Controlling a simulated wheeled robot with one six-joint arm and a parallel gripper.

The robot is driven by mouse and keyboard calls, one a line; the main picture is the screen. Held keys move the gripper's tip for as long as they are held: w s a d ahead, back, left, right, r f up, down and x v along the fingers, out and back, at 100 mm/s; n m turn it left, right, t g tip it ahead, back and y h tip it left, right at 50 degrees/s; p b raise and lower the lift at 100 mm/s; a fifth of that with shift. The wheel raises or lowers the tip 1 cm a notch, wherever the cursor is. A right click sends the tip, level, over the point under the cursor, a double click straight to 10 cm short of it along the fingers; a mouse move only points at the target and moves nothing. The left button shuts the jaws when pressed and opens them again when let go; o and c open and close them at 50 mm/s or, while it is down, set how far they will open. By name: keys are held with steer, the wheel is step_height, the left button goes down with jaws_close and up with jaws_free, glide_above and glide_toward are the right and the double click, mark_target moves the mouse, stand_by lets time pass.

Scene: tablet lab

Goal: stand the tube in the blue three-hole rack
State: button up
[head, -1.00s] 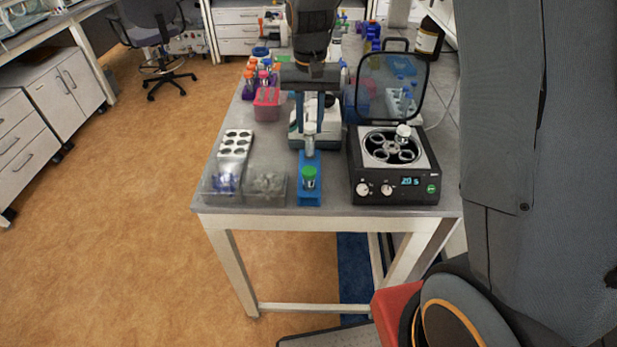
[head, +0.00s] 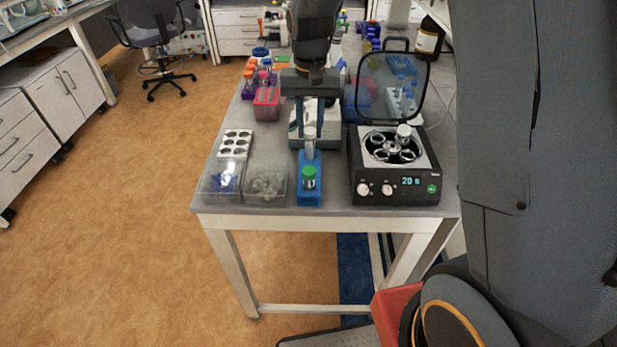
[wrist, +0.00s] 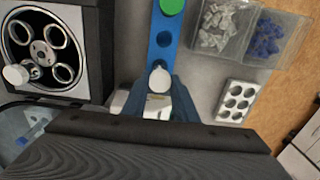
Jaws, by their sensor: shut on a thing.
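The blue three-hole rack (head: 311,198) stands near the front edge of the table. A green-capped tube (head: 309,178) stands in its nearest hole; the rack (wrist: 165,40) and this green cap (wrist: 172,5) also show in the wrist view. My gripper (head: 309,138) points down over the far part of the rack, shut on a tube (head: 310,150) with a pale top. In the wrist view the tube's pale top (wrist: 160,80) sits between the fingertips (wrist: 161,88), in line with the rack. The tube looks upright. Its lower end is hidden, so I cannot tell how deep it sits.
A centrifuge (head: 395,188) with its lid up and a capped tube in its rotor stands right of the rack. Left are clear bins (head: 266,184) and a white six-hole block (head: 236,143). A white device (head: 300,140) stands behind the rack.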

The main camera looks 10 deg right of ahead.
steer(key=shift+f+b, duration=0.35)
steer(key=shift+f, duration=1)
stand_by(0.3)
steer(key=o, duration=1)
steer(key=shift+r, duration=0.15)
step_height(320, 180, up, 8)
steer(key=shift+f+b, duration=0.2)
steer(key=shift+b, duration=1)
steer(key=shift+s, duration=0.1)
